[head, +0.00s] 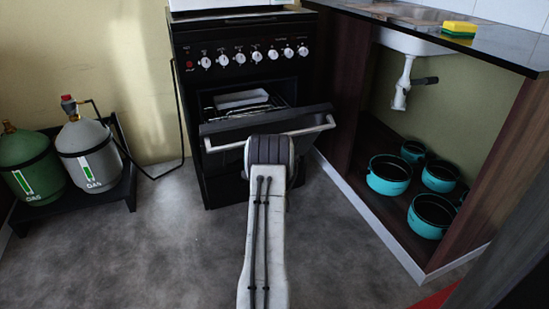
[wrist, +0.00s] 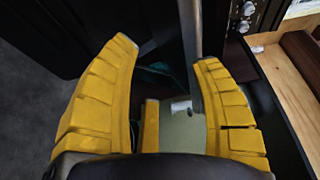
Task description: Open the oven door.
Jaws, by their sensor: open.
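The black oven (head: 225,178) stands against the back wall. Its door (head: 225,126) is partly open, tilted out at the top, so a rack and a light tray show inside. The metal door handle (head: 312,130) runs along the door's upper front. My arm's end covers the middle of the handle in the head view and hides the fingers. In the wrist view my gripper (wrist: 167,50) has its yellow fingers spread apart. The grey handle bar (wrist: 191,40) runs between them, closer to the right finger. Whether a finger touches the bar is unclear.
Two gas bottles (head: 88,155) stand on a low black stand at left. At right, a counter (head: 470,40) with a yellow sponge (head: 459,28) stands over an open cabinet with several teal pots (head: 389,175). The grey floor (head: 150,240) left of my arm is clear.

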